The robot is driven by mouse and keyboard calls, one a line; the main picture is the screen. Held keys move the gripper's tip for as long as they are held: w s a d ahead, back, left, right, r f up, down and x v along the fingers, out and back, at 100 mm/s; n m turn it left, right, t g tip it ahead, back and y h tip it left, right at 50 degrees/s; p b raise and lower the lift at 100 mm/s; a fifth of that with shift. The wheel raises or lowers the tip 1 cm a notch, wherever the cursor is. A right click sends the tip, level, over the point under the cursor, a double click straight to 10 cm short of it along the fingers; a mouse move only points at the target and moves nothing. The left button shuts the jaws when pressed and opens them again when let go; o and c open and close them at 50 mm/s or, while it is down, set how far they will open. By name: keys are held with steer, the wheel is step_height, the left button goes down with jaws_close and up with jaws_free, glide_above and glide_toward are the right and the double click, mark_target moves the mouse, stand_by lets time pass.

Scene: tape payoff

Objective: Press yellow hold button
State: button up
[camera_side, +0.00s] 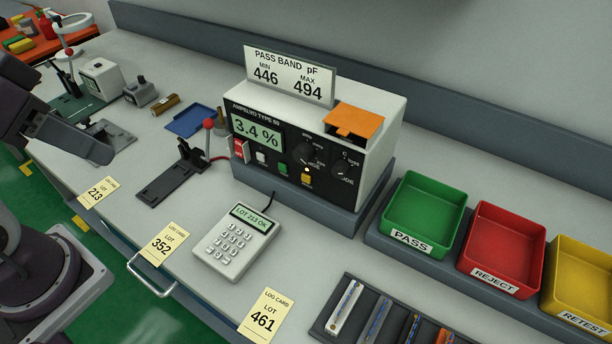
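The meter's screen (257,131) reads 3.4 %. My gripper (78,140) appears at the left edge as a dark grey shape over the bench, well left of the meter and touching no button.
A test fixture with a red-knobbed lever (190,165) stands left of the meter. A keypad (237,240) reading LOT 213 OK lies in front. Green (458,201), red (541,240) and yellow (604,254) bins stand right. Log cards line the front edge.

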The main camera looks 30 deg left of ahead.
jaws_close()
stand_by(0.4)
stand_by(1.1)
steer(key=w+f+m+t+y, duration=0.1)
steer(key=w+f+m+y, duration=0.25)
steer(key=m, duration=0.85)
steer(key=w+f+m+y, duration=0.2)
steer(key=w+f+m, duration=0.25)
steer(key=m, duration=0.75)
steer(key=d+f+m+t+h, duration=0.1)
steer(key=d+f+m+h, duration=0.2)
steer(key=d+m, duration=0.5)
steer(key=w+d+f+m+t+h, duration=0.1)
steer(key=d+f+m+h, duration=0.2)
steer(key=d+m, duration=0.6)
step_height(320, 180, down, 3)
steer(key=m, duration=0.3)
steer(key=shift+w+d+r+m, duration=0.2)
steer(key=shift+m, duration=0.1)
